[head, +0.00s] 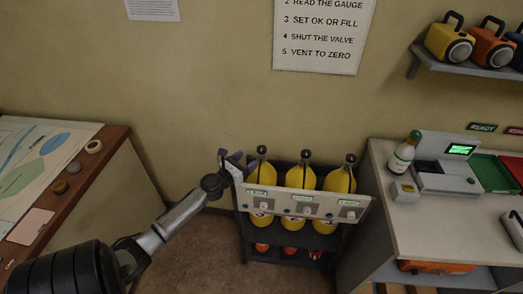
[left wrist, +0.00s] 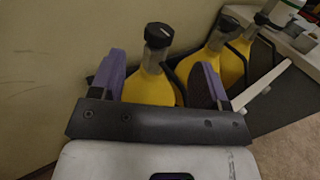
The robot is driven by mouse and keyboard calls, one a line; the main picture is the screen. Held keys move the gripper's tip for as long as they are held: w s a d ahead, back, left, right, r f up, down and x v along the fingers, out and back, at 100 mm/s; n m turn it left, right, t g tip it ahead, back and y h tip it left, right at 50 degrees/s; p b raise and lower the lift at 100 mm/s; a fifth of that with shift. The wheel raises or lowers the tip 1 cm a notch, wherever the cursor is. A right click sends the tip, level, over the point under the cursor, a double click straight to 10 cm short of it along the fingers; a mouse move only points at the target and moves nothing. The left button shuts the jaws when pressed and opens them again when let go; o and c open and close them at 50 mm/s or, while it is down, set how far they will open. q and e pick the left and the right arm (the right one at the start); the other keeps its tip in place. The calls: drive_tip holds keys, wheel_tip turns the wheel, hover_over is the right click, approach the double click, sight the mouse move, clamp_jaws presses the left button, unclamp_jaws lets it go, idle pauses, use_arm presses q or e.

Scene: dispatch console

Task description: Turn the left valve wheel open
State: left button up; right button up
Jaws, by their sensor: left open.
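Three yellow cylinders stand side by side in a dark rack, each with a dark valve top. The left valve wheel (head: 262,150) is the dark knob on top of the left cylinder (head: 265,175); in the left wrist view the valve wheel (left wrist: 159,35) sits beyond my fingers, roughly between them in the picture. My left gripper (head: 240,160) is open, with purple-lined fingers, just left of the left cylinder's top. In the left wrist view the open gripper (left wrist: 158,78) shows no contact with the wheel. My right gripper is not in view.
A white panel (head: 310,203) with small labels crosses the rack's front. A desk (head: 418,213) with a bottle (head: 403,156) and a scale-like device with a green screen stands right. A table with a map (head: 45,150) is at left. A wall is behind the rack.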

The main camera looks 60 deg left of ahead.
sight(262, 148)
use_arm(q)
drive_tip(key=b+x, duration=0.1)
drive_tip(key=x, duration=0.6)
drive_tip(key=shift+w, duration=0.1)
drive_tip(key=shift+x, duration=0.95)
drive_tip(key=shift+c, duration=0.3)
